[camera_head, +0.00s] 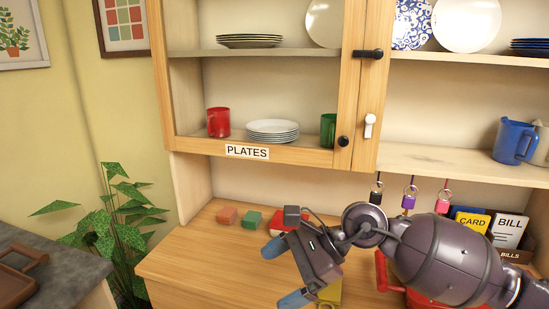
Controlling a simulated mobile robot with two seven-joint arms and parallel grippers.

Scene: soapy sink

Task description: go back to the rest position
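My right arm comes in from the right, over the wooden counter. My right gripper (284,275) is above the counter and points left. Its two blue fingertips are spread well apart, with nothing visible between them. The gripper and arm hide part of the counter. My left gripper is not in view.
A wooden hutch (357,100) with a PLATES label stands over the counter (205,260). Small blocks (252,219), a red object (284,221) and a yellow object (330,292) lie near my gripper. Keys hang from the shelf (410,198). A plant (118,225) stands left.

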